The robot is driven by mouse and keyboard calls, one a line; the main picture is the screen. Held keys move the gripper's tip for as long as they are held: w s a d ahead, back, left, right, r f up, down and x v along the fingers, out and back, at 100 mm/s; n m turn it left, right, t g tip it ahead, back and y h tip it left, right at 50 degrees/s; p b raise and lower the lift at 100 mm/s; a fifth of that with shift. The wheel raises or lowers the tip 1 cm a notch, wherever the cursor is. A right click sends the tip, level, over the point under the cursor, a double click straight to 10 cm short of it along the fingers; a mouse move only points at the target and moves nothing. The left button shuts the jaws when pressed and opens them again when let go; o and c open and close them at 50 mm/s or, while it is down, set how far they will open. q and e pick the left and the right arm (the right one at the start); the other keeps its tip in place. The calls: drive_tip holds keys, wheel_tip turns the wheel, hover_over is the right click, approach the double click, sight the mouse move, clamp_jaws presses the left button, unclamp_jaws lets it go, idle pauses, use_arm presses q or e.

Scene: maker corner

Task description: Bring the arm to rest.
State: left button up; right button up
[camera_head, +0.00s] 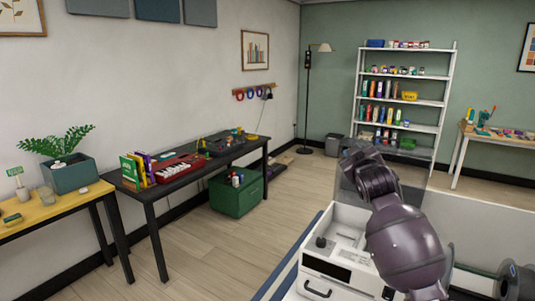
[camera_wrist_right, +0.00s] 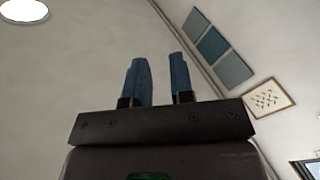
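My right arm (camera_head: 402,240) stands in the lower right of the head view, bent upward in front of a white machine. Its gripper cannot be made out in the head view. In the right wrist view my right gripper (camera_wrist_right: 159,68) shows two blue fingers standing apart, with nothing between them. My left arm and left gripper are not in view.
The white machine (camera_head: 334,244) with a raised clear lid is close beside my right arm. A black table (camera_head: 215,158) with a keyboard and a yellow table (camera_head: 50,212) line the left wall. A white shelf (camera_head: 446,100) stands at the back.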

drive_tip(key=s+d+f+m+g+y, duration=0.1)
drive_tip(key=s+f+m, duration=0.1)
drive_tip(key=s+f, duration=0.85)
drive_tip(key=s+f+m+y, duration=0.1)
drive_tip(key=s+f, duration=0.7)
drive_tip(key=f, duration=0.5)
drive_tip(key=s+d+f+m+g+h, duration=0.1)
drive_tip(key=s+f+g, duration=0.2)
drive_tip(key=s+f, duration=0.7)
drive_tip(key=s+d+f+m+g, duration=0.1)
drive_tip(key=s+d+f+g, duration=0.1)
drive_tip(key=s+f, duration=0.8)
drive_tip(key=s+g, duration=0.1)
drive_tip(key=s, duration=0.6)
drive_tip(key=shift+d+f+h, duration=0.15)
drive_tip(key=shift+d+h, duration=0.15)
drive_tip(key=shift+h, duration=0.1)
